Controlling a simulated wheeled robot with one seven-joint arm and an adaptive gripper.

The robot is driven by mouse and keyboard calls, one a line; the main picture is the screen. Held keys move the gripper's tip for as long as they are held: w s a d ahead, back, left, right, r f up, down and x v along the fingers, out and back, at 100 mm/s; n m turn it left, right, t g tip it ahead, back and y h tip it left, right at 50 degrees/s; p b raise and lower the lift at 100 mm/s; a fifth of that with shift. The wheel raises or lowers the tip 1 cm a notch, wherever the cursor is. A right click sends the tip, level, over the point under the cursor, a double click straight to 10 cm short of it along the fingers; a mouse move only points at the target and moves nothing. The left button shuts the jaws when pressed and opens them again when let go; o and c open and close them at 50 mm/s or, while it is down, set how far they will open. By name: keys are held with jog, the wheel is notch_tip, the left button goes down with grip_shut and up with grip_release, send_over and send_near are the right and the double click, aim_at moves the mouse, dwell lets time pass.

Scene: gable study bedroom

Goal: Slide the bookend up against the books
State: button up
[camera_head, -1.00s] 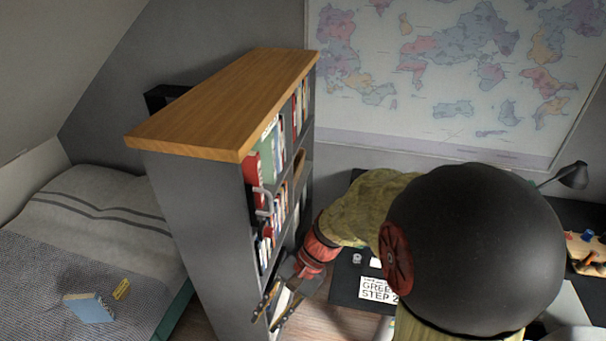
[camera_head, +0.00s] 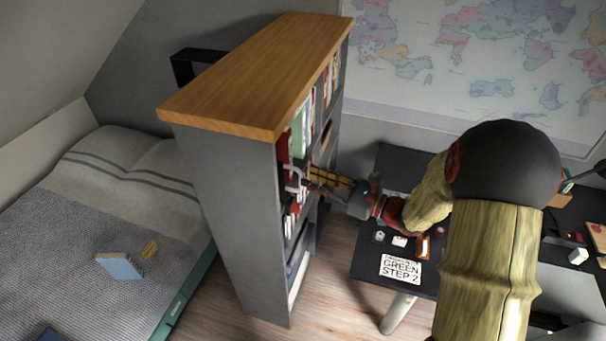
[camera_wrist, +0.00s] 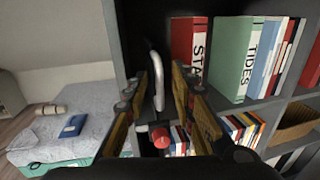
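The bookend is a pale grey bent rod (camera_wrist: 156,80) near the left side panel of an upper shelf in the wrist view. It also shows at the shelf front in the head view (camera_head: 292,180). The books stand right of it: a red one (camera_wrist: 187,42), a green "TIDES" one (camera_wrist: 236,60) and several thinner ones. A narrow dark gap appears between bookend and red book; contact deeper in is hidden. My gripper (camera_wrist: 168,66) is open, its fingers on either side of the bookend in the picture; I cannot tell whether they touch it. It also shows in the head view (camera_head: 308,178).
The grey bookcase (camera_head: 235,215) has a wooden top (camera_head: 260,75) and filled lower shelves. A bed (camera_head: 90,215) stands left. A dark desk (camera_head: 375,262) with small items stands right. Bare floor (camera_head: 335,290) lies between bookcase and desk.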

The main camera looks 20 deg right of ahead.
aim_at(301, 191)
jog(key=shift+x, duration=2.2)
grip_shut()
